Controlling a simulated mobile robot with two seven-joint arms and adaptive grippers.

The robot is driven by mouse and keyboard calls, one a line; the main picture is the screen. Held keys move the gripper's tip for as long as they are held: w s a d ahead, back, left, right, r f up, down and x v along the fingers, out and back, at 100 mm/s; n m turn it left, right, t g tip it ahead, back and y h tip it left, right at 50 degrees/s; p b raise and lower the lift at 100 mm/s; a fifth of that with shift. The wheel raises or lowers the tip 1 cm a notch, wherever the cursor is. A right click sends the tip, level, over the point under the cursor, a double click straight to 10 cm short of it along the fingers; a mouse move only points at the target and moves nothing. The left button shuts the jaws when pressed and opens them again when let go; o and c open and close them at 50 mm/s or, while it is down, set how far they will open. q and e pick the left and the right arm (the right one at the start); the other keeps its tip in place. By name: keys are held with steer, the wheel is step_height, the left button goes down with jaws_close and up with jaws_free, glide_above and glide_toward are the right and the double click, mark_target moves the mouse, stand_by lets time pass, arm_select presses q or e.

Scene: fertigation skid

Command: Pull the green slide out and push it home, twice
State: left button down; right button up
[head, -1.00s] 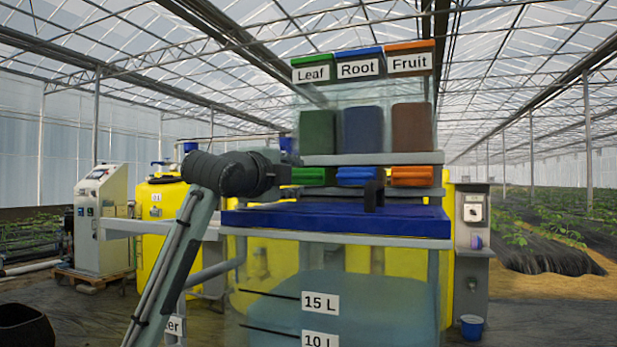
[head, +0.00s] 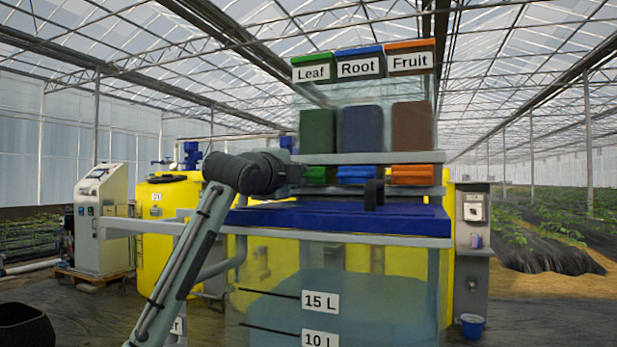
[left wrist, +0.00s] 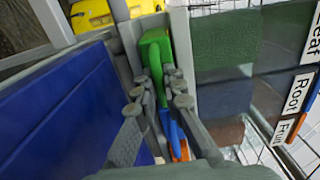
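The green slide (head: 319,175) sits at the left of a row under the clear column, below the green block. Its left part is hidden by my left gripper (head: 293,174), which comes in from the left at the slide's height. In the left wrist view, the green slide (left wrist: 155,48) lies just beyond and between the fingertips of my left gripper (left wrist: 158,88). The fingers look apart, with a gap showing between them; contact with the slide is not clear. The blue slide (head: 357,173) and orange slide (head: 415,175) stand to its right. My right gripper is not seen.
The clear tank's blue lid (head: 335,217), with a black handle (head: 373,194), lies close below the slides. A grey shelf (head: 372,158) runs just above them. Leaf (head: 311,73), Root (head: 359,68) and Fruit (head: 410,62) labels are on top. Yellow tanks (head: 170,225) stand behind.

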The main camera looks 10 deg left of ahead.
arm_select(q)
steer(key=shift+s, duration=0.15)
stand_by(0.3)
steer(key=shift+b+v, duration=0.4)
steer(key=shift+v, duration=2.9)
steer(key=shift+r, duration=0.1)
steer(key=shift+p+x, duration=0.4)
steer(key=shift+x, duration=2.9)
steer(key=c, duration=1.4)
jaws_free()
steer(key=shift+c, duration=0.2)
